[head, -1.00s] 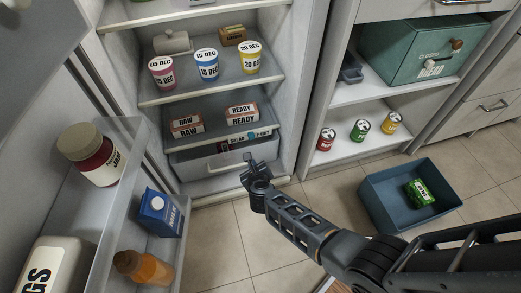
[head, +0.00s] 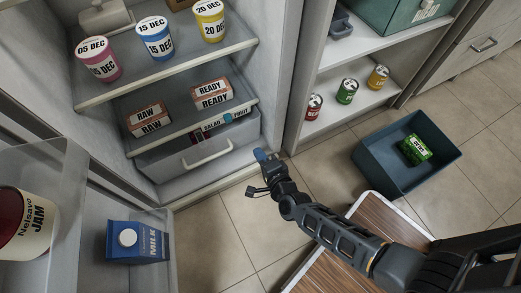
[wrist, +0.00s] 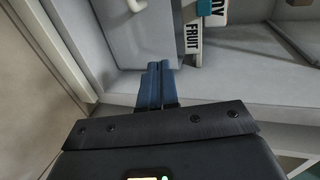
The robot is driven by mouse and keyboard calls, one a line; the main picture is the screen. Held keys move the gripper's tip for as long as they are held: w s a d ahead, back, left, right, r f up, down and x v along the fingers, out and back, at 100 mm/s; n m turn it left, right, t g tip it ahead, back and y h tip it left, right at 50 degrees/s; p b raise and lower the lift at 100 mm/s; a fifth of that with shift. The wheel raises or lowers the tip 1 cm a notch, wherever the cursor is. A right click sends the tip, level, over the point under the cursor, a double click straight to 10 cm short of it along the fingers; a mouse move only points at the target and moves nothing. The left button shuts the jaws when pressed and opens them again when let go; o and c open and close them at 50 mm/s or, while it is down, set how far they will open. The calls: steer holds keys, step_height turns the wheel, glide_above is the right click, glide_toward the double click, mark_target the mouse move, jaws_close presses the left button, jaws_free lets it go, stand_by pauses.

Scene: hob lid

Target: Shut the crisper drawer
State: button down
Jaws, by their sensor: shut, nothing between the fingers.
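The crisper drawer (head: 178,162) is a grey drawer at the bottom of the fridge in the head view. It has a pale bar handle (head: 207,155). SALAD and FRUIT labels (head: 226,121) show above its front edge, so it appears partly pulled out; how far I cannot tell. My gripper (head: 261,156) is shut and empty, to the right of the handle, near the drawer's right end. In the wrist view the blue fingertips (wrist: 157,68) are together, close to the drawer front (wrist: 145,38). Whether they touch it is unclear. The handle (wrist: 134,5) shows at the top edge.
RAW (head: 148,119) and READY (head: 212,94) boxes sit on the shelf above the drawer. The open fridge door, with a jam jar (head: 25,225) and milk carton (head: 137,243), stands at left.

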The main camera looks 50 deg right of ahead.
mark_target(242, 128)
steer(key=b+x, duration=0.1)
steer(key=x, duration=0.2)
steer(key=b+x, duration=0.1)
steer(key=x, duration=0.2)
steer(key=b+x, duration=0.1)
steer(key=x, duration=0.3)
steer(key=shift+w+r, duration=0.15)
steer(key=shift+r, duration=0.2)
steer(key=shift+w+d+r, duration=0.1)
steer(key=shift+w+d, duration=0.05)
steer(key=shift+w, duration=0.3)
